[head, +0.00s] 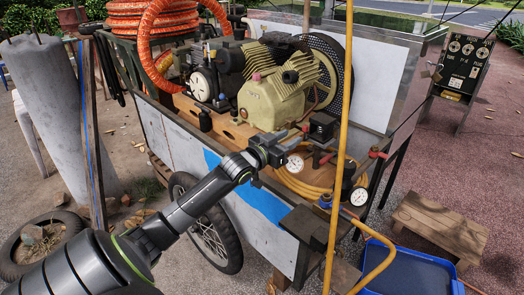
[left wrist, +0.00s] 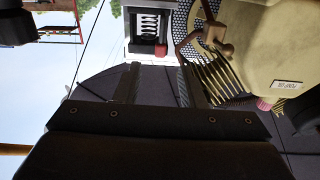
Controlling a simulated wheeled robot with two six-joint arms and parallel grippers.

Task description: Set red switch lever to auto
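My left gripper (head: 292,139) is beside a small black switch box (head: 321,126) on the compressor cart. In the left wrist view its two fingers (left wrist: 157,76) are apart, with nothing between them. Beyond the fingertips is the box with a spring (left wrist: 149,22), and a small red part (left wrist: 161,49), possibly the switch lever, shows at its edge. I cannot read any auto mark or tell the lever's setting. In the head view a red part (head: 327,158) shows below the box, too small to identify. My right gripper is not in view.
The beige compressor (head: 270,103) and its mesh flywheel guard (head: 335,70) stand close to the gripper. A pressure gauge (head: 294,163) is just below it. A yellow pole (head: 345,90) rises in front of the cart. A red-handled valve (head: 376,154) is at the right.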

